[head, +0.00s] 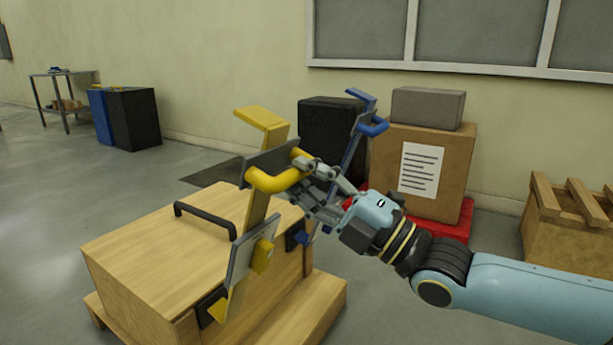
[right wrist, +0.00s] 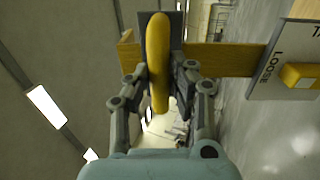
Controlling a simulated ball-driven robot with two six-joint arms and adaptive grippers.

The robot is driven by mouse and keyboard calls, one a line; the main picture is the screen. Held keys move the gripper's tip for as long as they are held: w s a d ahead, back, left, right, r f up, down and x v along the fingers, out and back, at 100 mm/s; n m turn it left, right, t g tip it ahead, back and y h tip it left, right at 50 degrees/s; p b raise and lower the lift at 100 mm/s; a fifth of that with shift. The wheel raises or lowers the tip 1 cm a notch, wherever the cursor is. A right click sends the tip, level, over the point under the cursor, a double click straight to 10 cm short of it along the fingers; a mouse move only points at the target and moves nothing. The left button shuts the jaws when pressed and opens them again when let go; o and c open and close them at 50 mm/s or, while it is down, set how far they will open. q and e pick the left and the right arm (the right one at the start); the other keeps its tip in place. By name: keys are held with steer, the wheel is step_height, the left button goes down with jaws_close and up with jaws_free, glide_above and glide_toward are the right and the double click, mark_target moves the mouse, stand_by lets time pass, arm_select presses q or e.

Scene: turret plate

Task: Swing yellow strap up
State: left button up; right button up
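The yellow strap (head: 257,210) stands up, slightly tilted, from the near side of the wooden box (head: 160,260), well above its lid. Its bent yellow end (head: 262,118) is at the top. A yellow handle (head: 270,183) sticks out from a dark plate on it. My right gripper (head: 303,175) is at this handle. In the right wrist view the handle (right wrist: 160,50) lies between the two fingers, which look closed on its sides. My left gripper is not in view.
A blue strap (head: 352,135) with a blue handle stands up behind the yellow one. The box lid has a black handle (head: 205,215). A carton (head: 455,165) on a red base and a wooden crate (head: 565,230) stand at the right.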

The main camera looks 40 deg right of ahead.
steer(key=o, duration=0.4)
steer(key=shift+w+f, duration=0.1)
steer(key=shift+f, duration=0.1)
steer(key=shift+o, duration=0.3)
steer(key=shift+r, duration=0.1)
steer(key=v, duration=1.2)
